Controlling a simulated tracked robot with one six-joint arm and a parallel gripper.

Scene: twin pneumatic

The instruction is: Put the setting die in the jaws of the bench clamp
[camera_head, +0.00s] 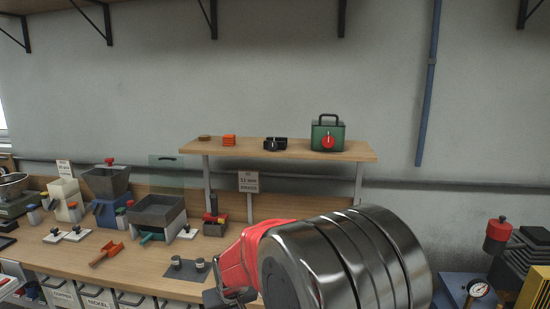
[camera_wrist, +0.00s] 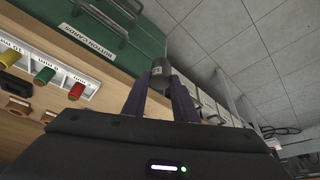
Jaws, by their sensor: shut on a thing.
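In the wrist view my gripper (camera_wrist: 160,84) is shut on a small dark grey cylinder with a pale label, the setting die (camera_wrist: 161,68). The die sits between the fingertips, with its far end sticking out beyond them. In the head view my own arm covers the lower middle, and the die cannot be made out there. A small dark device with a red part (camera_head: 214,222) stands on the bench left of my arm; it may be the bench clamp, but I cannot tell for sure. Its jaws are too small to make out.
A grey mat (camera_head: 187,270) with small metal cylinders lies near the bench front. A dark tray on a stand (camera_head: 157,213), an orange scoop (camera_head: 106,255) and hoppers stand to the left. A wooden shelf (camera_head: 250,152) crosses behind. A green case (camera_wrist: 110,38) shows in the wrist view.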

